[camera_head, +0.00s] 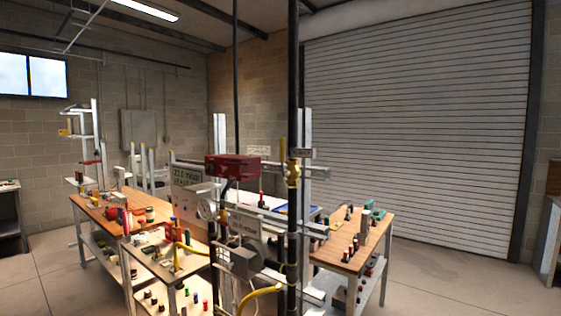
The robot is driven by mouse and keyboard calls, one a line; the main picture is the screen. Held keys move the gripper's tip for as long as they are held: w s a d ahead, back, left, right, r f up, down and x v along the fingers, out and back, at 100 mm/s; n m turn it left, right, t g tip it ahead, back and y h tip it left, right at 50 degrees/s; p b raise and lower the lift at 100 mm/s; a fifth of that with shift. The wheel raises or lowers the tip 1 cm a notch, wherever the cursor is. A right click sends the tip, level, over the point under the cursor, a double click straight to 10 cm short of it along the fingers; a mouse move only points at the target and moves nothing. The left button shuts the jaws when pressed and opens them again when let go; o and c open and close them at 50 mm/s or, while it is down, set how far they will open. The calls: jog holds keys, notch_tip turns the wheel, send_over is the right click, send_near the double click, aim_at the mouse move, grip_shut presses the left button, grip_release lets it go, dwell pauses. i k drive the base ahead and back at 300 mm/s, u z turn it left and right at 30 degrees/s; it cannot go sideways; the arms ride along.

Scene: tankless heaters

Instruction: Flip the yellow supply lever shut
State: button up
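A narrow yellow lever (282,152) stands upright beside a thick dark vertical pipe (293,80) near the middle of the head view. It runs along the pipe, at a brass-coloured valve body (293,172) on it. This looks like the yellow supply lever; a small label plate (303,153) is next to it, too small to read. My gripper cannot be made out in this view, and nothing is seen touching the lever.
A yellow hose (260,295) curves below. Cluttered wooden benches stand left and right (347,243). Floor (440,275) before the roller door (420,130) is clear.

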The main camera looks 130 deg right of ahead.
aim_at(285, 173)
jog(key=z, duration=4.85)
